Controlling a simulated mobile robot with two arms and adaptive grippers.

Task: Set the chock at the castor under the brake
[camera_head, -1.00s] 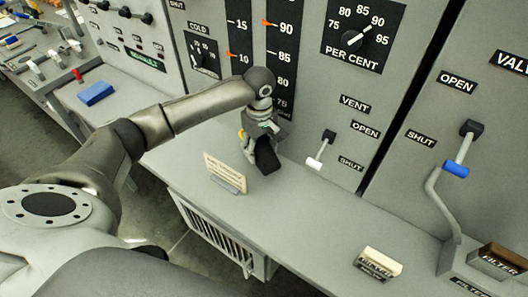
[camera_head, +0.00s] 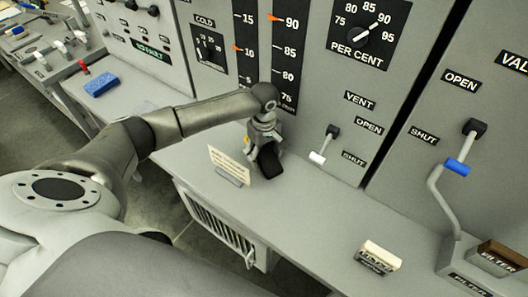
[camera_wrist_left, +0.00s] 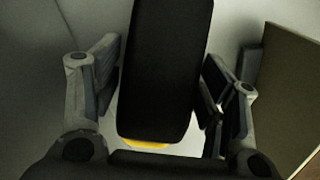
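A black block with rounded corners, which I take to be the chock (camera_head: 269,163), is at my left gripper (camera_head: 263,144) just above the grey desk top, beside a small cream card. In the left wrist view the black block (camera_wrist_left: 165,70) lies between the two fingers (camera_wrist_left: 163,100), which flank it closely on both sides. A yellow edge shows at its near end. The gripper appears shut on it. No castor and no label reading brake can be made out. My right gripper is not in view.
The cream card (camera_head: 229,162) stands left of the block. A lever with a white grip (camera_head: 318,158) is on the panel to the right.

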